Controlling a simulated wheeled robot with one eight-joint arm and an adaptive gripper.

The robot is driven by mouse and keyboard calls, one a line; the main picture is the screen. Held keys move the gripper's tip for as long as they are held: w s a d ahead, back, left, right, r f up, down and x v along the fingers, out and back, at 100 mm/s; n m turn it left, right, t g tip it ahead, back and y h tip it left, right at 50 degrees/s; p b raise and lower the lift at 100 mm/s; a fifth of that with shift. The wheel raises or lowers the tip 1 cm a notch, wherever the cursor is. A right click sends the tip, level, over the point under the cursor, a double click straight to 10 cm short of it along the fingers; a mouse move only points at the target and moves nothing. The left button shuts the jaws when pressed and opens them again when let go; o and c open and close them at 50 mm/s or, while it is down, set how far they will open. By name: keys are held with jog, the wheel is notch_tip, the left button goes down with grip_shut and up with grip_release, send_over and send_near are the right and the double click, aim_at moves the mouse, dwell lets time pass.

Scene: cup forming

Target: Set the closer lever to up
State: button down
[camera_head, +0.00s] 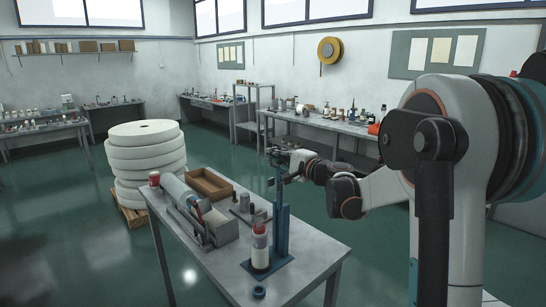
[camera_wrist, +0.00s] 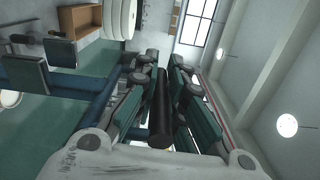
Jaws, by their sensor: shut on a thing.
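The blue closer (camera_head: 282,222) stands at the right end of the near table as a tall upright column on a flat base. My gripper (camera_head: 283,168) is beside the top of this column. In the wrist view, my gripper (camera_wrist: 163,68) is shut around a black cylindrical bar, the closer lever's handle (camera_wrist: 161,112), which lies between its fingers. The lever's angle is too small to tell in the head view, where my gripper covers it. A white container with a red top (camera_head: 260,245) stands on the closer's base.
The near table (camera_head: 215,262) also holds a grey machine (camera_head: 190,212), an open brown box (camera_head: 210,184) and a small blue ring (camera_head: 259,292). A stack of white rolls (camera_head: 146,160) stands behind it. Green floor is open at the left.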

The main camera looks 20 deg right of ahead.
jog(key=shift+d, duration=0.1)
jog(key=c, duration=2)
grip_release()
jog(key=shift+o, duration=0.5)
jog(key=shift+d, duration=0.15)
jog(key=v, duration=1.2)
